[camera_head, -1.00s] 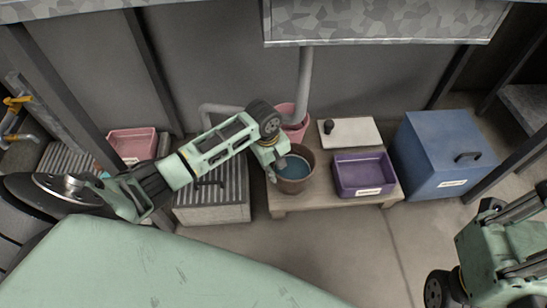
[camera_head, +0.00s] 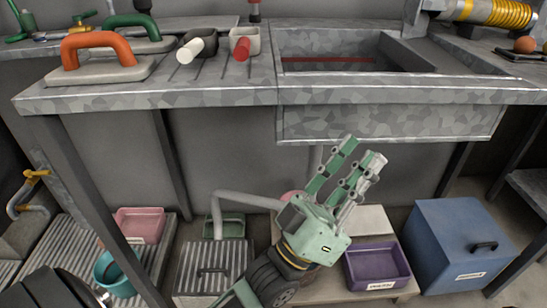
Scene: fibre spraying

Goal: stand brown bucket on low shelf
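The low shelf (camera_head: 328,287) is a low wooden platform below the sink counter, partly covered by my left arm. The brown bucket is not visible now; my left wrist and gripper cover the part of the shelf where it stood in the earlier frame. My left gripper (camera_head: 368,150) is raised in front of the shelf with its fingers pointing up. The fingers are apart with nothing between them. My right gripper is out of view.
A purple tray (camera_head: 377,264) sits on the shelf's right, beside a blue box (camera_head: 455,240). A pink bucket (camera_head: 289,195) shows partly behind my gripper. A ribbed grey box (camera_head: 212,268) stands left. The grey counter (camera_head: 190,98) and sink (camera_head: 350,55) overhang above.

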